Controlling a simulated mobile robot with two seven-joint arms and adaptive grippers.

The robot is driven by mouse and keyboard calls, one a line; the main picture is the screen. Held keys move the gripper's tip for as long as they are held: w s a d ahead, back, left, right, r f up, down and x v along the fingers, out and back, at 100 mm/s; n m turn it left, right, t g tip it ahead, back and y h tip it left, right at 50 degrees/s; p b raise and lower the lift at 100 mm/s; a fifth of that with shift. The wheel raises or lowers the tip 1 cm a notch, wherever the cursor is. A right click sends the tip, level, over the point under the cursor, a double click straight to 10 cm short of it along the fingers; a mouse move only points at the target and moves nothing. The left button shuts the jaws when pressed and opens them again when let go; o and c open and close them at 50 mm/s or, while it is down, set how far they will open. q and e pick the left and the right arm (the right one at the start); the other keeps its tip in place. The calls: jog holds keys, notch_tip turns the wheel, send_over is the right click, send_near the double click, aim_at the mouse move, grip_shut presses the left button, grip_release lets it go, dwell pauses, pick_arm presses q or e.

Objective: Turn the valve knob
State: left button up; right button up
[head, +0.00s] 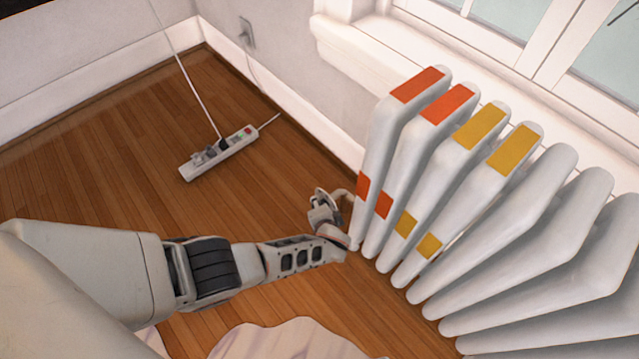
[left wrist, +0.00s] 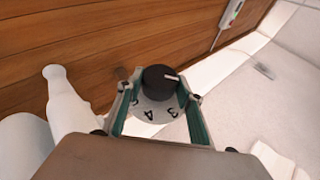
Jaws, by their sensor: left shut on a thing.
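The valve knob (left wrist: 160,80) is a black round cap with a white pointer line, above a pale dial (left wrist: 152,110) marked with numbers, 3 and 4 among them. In the left wrist view my left gripper (left wrist: 159,92) has one green-padded finger on each side of it and is shut on the knob. The pointer line points to the right of the picture. In the head view my left gripper (head: 324,208) is at the lower left end of the radiator (head: 515,225), and the knob cannot be made out there. My right gripper is not in view.
The white radiator has orange and yellow patches on its nearest fins and stands below a window sill (head: 355,50). A power strip (head: 218,153) with cords lies on the wooden floor (head: 120,140). A pale rug (head: 285,340) lies at the bottom. The floor around my gripper is otherwise clear.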

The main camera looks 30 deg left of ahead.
pick_arm(q)
jog(key=o, duration=1.1)
jog(key=shift+s+a+f, duration=0.1)
jog(key=shift+s+f, duration=0.1)
jog(key=shift+r, duration=0.1)
jog(key=shift+w, duration=0.1)
jog(key=shift+r, duration=0.1)
